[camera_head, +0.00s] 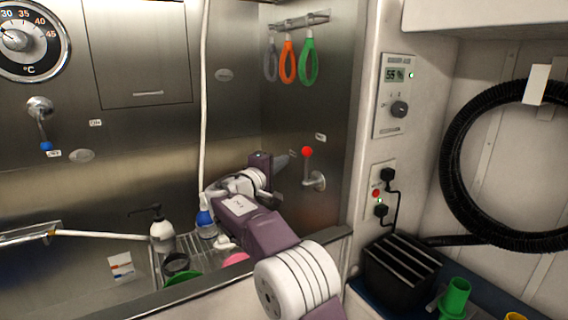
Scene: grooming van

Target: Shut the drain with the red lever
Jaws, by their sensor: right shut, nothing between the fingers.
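The red lever (308,166) is on the steel side wall of the tub. Its red ball knob points up, and its round metal base sits just below to the right. My right gripper (284,163) is shut and empty, a little to the left of the lever. It looks apart from the lever, though the depth gap is hard to judge. My right arm comes in from the lower right over the tub's rim. The drain itself is not visible. My left gripper is not in view.
A blue-tipped lever (45,133) is on the back wall. Bottles, including a white pump bottle (162,236), stand on a wire rack below my right arm. Coloured loops (308,62) hang above the red lever. The tub's front rim (190,292) crosses below.

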